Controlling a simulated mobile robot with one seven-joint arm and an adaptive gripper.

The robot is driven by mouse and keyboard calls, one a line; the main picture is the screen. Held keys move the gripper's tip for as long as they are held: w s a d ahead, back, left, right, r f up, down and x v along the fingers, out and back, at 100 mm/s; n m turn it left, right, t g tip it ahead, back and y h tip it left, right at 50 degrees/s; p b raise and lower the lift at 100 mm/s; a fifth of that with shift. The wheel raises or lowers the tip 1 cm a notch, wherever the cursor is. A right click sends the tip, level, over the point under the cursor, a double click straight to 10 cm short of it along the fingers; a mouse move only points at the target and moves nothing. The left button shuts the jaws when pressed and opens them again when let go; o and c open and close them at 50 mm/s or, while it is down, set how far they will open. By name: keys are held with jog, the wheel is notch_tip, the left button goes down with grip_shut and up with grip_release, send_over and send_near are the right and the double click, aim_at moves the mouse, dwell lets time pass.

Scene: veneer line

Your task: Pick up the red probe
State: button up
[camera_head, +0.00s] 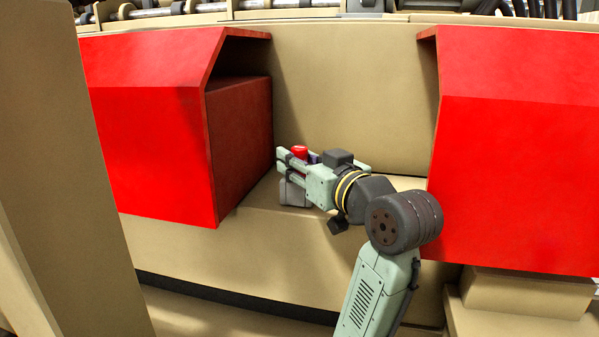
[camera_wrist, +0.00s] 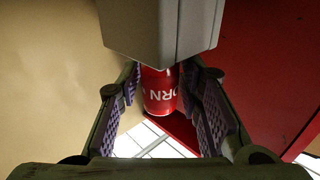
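A red cylinder with white lettering, which I take for the red probe (camera_wrist: 160,95), shows between my gripper's two fingers in the wrist view. Its rounded red top (camera_head: 299,150) shows just above the fingers in the head view. A grey block (camera_wrist: 155,30) covers its upper part in the wrist view. The same block sits low by the fingertips in the head view (camera_head: 293,193). My gripper (camera_head: 284,164) has its fingers apart, one on each side of the cylinder. Their purple pads also show in the wrist view (camera_wrist: 162,90). I see no clear contact.
A red housing (camera_head: 150,150) stands close to the left of my gripper. Another red housing (camera_head: 520,170) stands to the right. A beige ledge (camera_head: 250,232) runs between them, with a beige wall (camera_head: 345,90) behind. A beige panel (camera_head: 55,150) fills the left edge.

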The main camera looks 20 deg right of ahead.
grip_shut()
jog(key=shift+r, duration=0.1)
dwell(0.4)
